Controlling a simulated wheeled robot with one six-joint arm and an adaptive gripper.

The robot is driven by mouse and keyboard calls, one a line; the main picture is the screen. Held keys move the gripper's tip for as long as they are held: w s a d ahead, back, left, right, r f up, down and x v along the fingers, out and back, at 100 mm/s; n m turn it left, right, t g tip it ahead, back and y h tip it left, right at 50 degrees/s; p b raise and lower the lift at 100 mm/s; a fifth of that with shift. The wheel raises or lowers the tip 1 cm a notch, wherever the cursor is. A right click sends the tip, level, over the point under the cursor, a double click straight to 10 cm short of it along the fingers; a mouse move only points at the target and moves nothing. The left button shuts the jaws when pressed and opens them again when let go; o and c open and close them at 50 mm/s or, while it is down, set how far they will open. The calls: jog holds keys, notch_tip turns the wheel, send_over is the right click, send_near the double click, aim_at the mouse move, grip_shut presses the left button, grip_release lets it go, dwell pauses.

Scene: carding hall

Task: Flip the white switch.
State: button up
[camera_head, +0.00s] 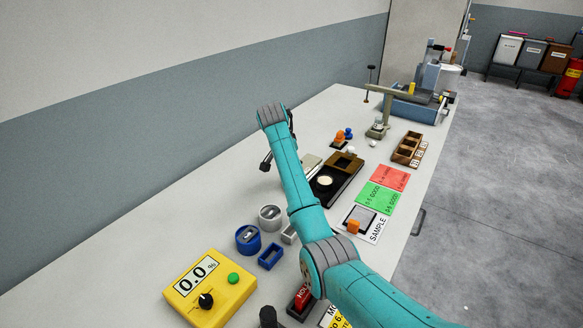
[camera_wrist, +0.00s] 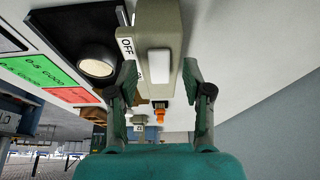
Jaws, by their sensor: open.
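The white switch (camera_wrist: 159,65) is a pale rectangular rocker on a beige box (camera_wrist: 155,15) in the wrist view. The word OFF (camera_wrist: 127,47) is printed on a label beside it. My gripper (camera_wrist: 160,72) is open, with one finger on each side of the switch in the picture and nothing held between them. I cannot tell how far the fingertips are from the box. In the head view my gripper (camera_head: 279,150) is at the far end of the teal arm, over the back of the bench. A pale box (camera_head: 309,161) shows partly behind the arm; its switch cannot be made out.
A black device with a round pale disc (camera_head: 325,181) and a brown wooden box (camera_head: 348,160) stand close by. Green (camera_head: 378,197) and red (camera_head: 390,177) cards lie to the right. A yellow meter (camera_head: 208,290) is at the front left. The wall runs along the bench's back.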

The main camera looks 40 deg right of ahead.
jog(key=shift+d+f, duration=0.25)
jog(key=shift+f, duration=0.35)
grip_shut()
jog(key=shift+w+d+r+g+y, duration=0.1)
jog(key=shift+d+r+g+y, duration=0.1)
jog(key=shift+y, duration=0.25)
jog(key=shift+w+d+r+g+y, duration=0.1)
jog(key=shift+d+g+y, duration=0.1)
jog(key=shift+y, duration=0.25)
jog(key=shift+w+d+g+y, duration=0.15)
jog(key=shift+g+y, duration=0.35)
jog(key=shift+y, duration=1.1)
